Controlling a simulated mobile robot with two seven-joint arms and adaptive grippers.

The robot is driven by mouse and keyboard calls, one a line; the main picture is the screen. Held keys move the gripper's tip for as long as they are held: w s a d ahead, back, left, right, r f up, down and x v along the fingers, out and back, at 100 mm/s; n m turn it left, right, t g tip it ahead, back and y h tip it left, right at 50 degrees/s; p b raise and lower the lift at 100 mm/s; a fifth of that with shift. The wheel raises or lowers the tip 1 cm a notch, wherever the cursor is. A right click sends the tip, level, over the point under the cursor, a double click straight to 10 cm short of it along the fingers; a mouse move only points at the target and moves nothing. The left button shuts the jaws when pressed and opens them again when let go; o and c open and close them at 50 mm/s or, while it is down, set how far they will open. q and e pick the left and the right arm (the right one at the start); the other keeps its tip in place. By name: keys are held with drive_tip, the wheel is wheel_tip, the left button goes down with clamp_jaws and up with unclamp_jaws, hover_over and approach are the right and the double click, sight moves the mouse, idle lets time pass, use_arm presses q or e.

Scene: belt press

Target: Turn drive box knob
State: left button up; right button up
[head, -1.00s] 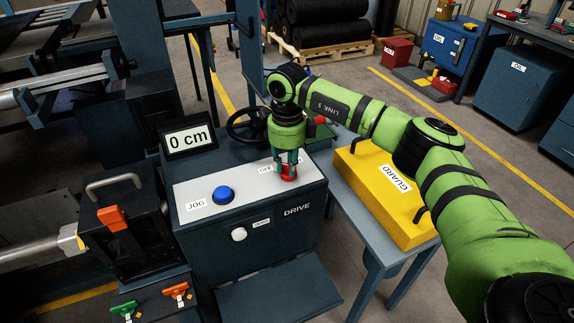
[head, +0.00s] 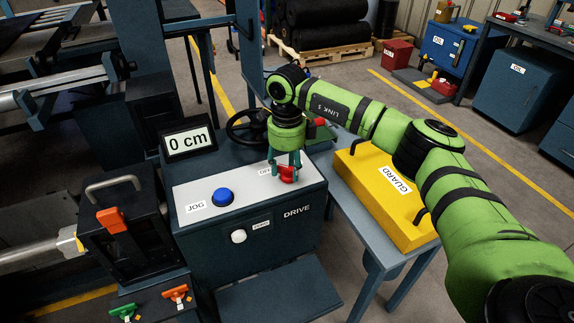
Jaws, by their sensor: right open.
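The dark blue drive box (head: 255,262) has a pale top panel (head: 210,200) and the word DRIVE on its front. A red knob (head: 287,175) sits at the right end of that panel. My right gripper (head: 286,176) points down over the knob, with its teal fingers spread on either side of it. It is open, and I cannot tell whether a finger touches the knob. The label beside the knob (head: 265,170) is partly hidden by a finger. My left gripper is not in view.
A white knob (head: 239,236) is on the box front. A black handwheel (head: 246,126) stands behind. A yellow guard (head: 380,197) lies on the table at right.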

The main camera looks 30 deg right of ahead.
sight(287, 168)
wheel_tip(287, 168, up, 12)
idle(0.4)
idle(0.4)
